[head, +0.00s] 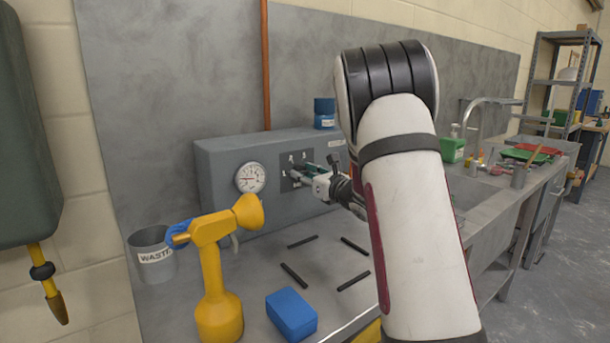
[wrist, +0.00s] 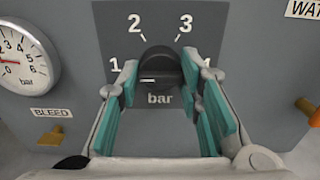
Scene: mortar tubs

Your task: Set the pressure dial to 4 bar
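The pressure dial (wrist: 158,65) is a black round knob on a dark plate marked 1, 2, 3, 4 and "bar". The 4 is mostly hidden by my right finger. A white mark on the knob lies nearly level and points left, toward the side of the 1. My gripper (wrist: 160,86) is open, its teal-padded fingers on either side of the knob; I cannot tell whether they touch it. In the head view my gripper (head: 303,174) is at the dial plate (head: 285,162) and hides most of the knob.
A round gauge (head: 250,178) sits left of the dial; its needle points left. Below it are a "BLEED" label (wrist: 52,112) and a brass valve (wrist: 50,135). A yellow sprayer (head: 217,280), waste bin (head: 152,255), blue block (head: 291,314) and several black bars stand or lie on the bench.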

